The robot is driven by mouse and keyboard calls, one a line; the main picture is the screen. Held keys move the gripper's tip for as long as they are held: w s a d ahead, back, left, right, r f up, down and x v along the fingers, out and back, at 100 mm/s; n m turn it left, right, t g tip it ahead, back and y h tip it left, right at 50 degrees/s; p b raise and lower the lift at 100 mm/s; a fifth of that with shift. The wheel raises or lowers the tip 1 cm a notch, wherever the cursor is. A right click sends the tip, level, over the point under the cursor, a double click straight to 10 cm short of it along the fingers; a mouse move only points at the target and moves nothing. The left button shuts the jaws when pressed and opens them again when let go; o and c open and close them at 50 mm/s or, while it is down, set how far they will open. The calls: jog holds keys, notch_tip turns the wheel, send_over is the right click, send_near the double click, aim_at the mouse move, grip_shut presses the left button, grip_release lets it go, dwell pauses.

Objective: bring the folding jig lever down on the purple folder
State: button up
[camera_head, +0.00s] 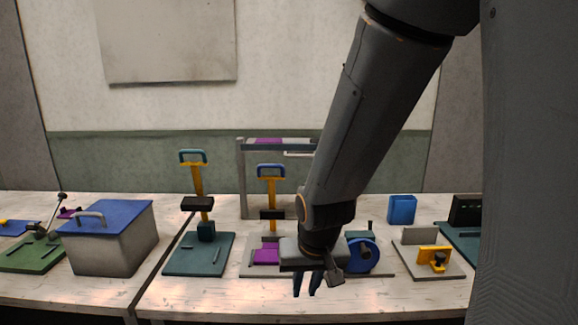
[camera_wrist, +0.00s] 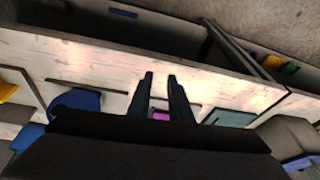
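A purple folder (camera_head: 265,254) lies on a grey base plate in the middle of the right-hand table in the head view. A lever with a yellow shaft and a blue loop handle (camera_head: 271,170) stands raised behind it, with a dark block partway down. My gripper (camera_head: 306,293) hangs in front of this station and to the right of the folder, fingers pointing down. In the wrist view my gripper (camera_wrist: 161,77) shows two fingers with a narrow gap and nothing between the tips. A purple patch (camera_wrist: 161,115) shows between the fingers, mostly hidden. My wrist covers the plate's right part.
A similar raised lever (camera_head: 193,157) on a teal base stands to the left. A blue wheel (camera_head: 363,255) is close right of my wrist, then a yellow clamp (camera_head: 433,258). A grey frame (camera_head: 241,180) stands behind. A blue-lidded box (camera_head: 108,240) is at left.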

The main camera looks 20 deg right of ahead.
jog(key=w+r+m+t, duration=0.2)
jog(key=w+m+t, duration=0.2)
jog(key=w, duration=0.5)
jog(key=m+t+y, duration=0.2)
jog(key=m+t, duration=0.8)
jog(key=m, duration=0.1)
send_near(271, 167)
jog(key=w, duration=0.4)
jog(key=shift+w+a+f+p, duration=0.15)
jog(key=shift+w+p, duration=0.3)
jog(key=shift+w, duration=0.65)
jog(key=shift+w+a+r+p, duration=0.1)
jog(key=shift+w+a+p, duration=0.25)
jog(key=shift+w, duration=0.8)
jog(key=shift+w+a+f+p, duration=0.1)
jog(key=shift+w+p, duration=0.45)
jog(key=shift+w, duration=0.55)
grip_shut()
